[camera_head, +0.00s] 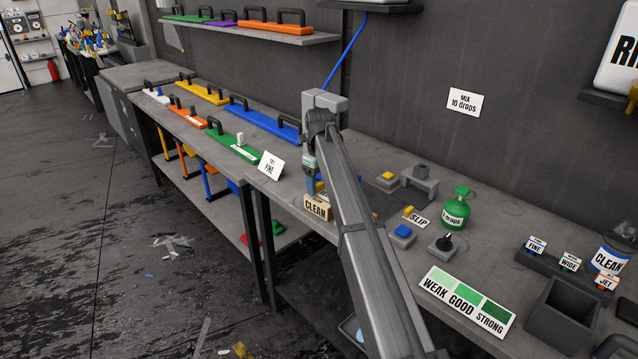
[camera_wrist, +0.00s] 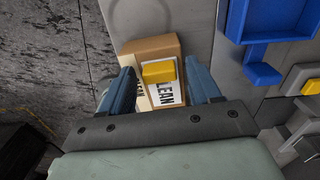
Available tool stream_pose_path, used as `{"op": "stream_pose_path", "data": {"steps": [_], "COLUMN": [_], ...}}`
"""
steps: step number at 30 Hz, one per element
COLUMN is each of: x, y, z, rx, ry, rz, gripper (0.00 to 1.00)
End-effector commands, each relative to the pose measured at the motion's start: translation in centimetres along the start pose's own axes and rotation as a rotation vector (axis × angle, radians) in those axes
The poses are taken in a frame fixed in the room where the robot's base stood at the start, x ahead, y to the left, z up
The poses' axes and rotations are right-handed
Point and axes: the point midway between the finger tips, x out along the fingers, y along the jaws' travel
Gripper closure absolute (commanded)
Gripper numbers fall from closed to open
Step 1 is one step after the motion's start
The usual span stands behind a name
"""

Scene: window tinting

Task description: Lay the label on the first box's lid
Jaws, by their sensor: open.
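The first box (camera_head: 318,211) is tan cardboard with CLEAN in black on its front, and stands near the bench's front edge. In the wrist view the box (camera_wrist: 150,47) shows its lid from above. A white label (camera_wrist: 166,95) reading CLEAN, its first letter hidden, appears to lie on the lid; a yellow grip block (camera_wrist: 158,72) stands on it. The block (camera_head: 319,186) also shows in the head view. My gripper (camera_wrist: 160,78) is open, with one finger on each side of the block and a gap on both sides.
A SLIP label (camera_head: 419,220) with a yellow block, a blue-topped stand (camera_head: 402,232) and a green bottle (camera_head: 456,208) stand to the right. A TRY FINE card (camera_head: 271,166) stands left of the box. The floor drops away beyond the bench's front edge.

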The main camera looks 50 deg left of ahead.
Motion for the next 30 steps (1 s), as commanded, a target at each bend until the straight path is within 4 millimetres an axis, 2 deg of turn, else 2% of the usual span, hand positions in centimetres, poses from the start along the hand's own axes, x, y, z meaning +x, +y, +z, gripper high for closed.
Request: {"op": "stream_pose_path", "data": {"steps": [7,21,30], "x": [-1.3,-9.5,-12.1], "y": [0.0,-0.1,0.0], "z": [0.1,0.1,0.0], "rx": [0.0,0.0,0.0], "ry": [-0.001,-0.001,0.0], "rz": [-0.001,-0.001,0.0], "gripper": [0.38,0.38,0.38]}}
